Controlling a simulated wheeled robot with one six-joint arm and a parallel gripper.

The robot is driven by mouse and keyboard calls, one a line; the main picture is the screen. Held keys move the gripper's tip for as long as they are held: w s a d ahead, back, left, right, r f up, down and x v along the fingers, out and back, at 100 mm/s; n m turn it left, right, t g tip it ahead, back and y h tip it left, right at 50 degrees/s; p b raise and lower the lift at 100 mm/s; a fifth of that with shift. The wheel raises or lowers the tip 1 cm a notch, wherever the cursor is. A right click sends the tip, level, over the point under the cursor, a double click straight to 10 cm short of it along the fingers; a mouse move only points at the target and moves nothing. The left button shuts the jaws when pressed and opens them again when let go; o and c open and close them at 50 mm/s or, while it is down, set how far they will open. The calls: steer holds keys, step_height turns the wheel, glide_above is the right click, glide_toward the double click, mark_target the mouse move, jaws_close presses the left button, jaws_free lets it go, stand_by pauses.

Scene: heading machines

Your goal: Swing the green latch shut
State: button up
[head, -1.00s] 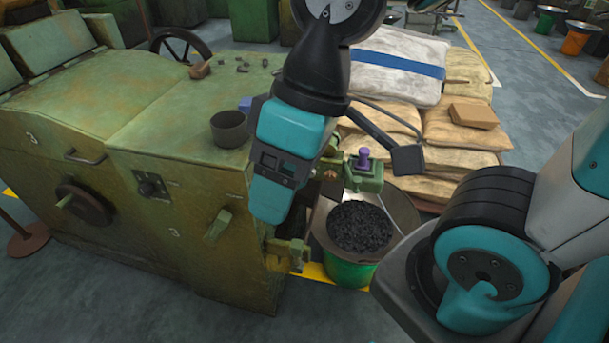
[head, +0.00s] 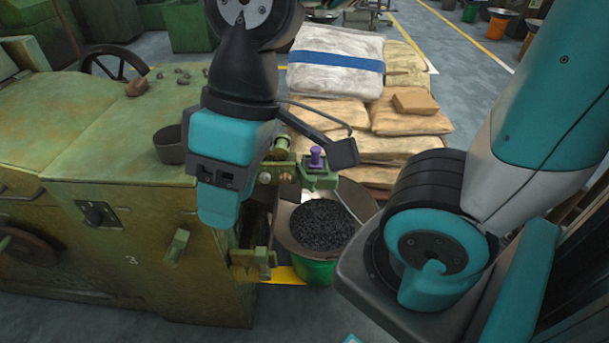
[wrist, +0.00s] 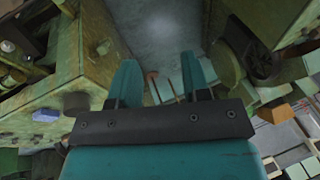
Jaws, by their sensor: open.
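A short green lever (head: 175,245) sticks out from the front face of the olive machine (head: 110,210), above a painted 3; it looks like the latch, but I cannot be sure. My gripper (head: 218,218) hangs pointing down just right of it, in front of the machine's right end. In the wrist view its two teal fingers (wrist: 158,78) are apart, with no object held between them. I cannot make out the latch for certain in the wrist view.
A green bracket with a purple knob (head: 317,157) stands right of my gripper, above a green bucket and pan of dark pellets (head: 322,226). A dark cup (head: 170,145) sits on the machine top. Stacked sacks (head: 400,115) stand behind. Grey floor lies in front.

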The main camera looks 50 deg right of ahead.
steer(key=shift+m+h, duration=0.5)
steer(key=shift+m, duration=0.4)
steer(key=w+f, duration=0.1)
steer(key=w+d+f+b, duration=0.1)
steer(key=w+f+b, duration=0.1)
steer(key=shift+w+d+f, duration=0.3)
steer(key=shift+w, duration=0.05)
steer(key=c, duration=0.7)
steer(key=w+d+f+m+h+b, duration=0.1)
steer(key=w+d+f+m+b, duration=0.1)
steer(key=w+f, duration=0.1)
steer(key=w+d+f+m+h+b, duration=0.1)
steer(key=w+d+f+m+b, duration=0.1)
steer(key=w+d+f, duration=0.1)
steer(key=w+d+f+m+t+h+b, duration=0.1)
steer(key=w+d+f+m+b, duration=0.1)
steer(key=w+d+f, duration=0.1)
steer(key=shift+w+f+h, duration=0.4)
steer(key=shift+w+f, duration=0.5)
steer(key=shift+w, duration=0.05)
jaws_close()
steer(key=w+d+f+m+h+b, duration=0.6)
steer(key=d+f, duration=0.4)
steer(key=d, duration=0.3)
steer(key=shift+w+d+f+m, duration=0.25)
steer(key=shift+w+m, duration=0.25)
steer(key=shift+w, duration=0.4)
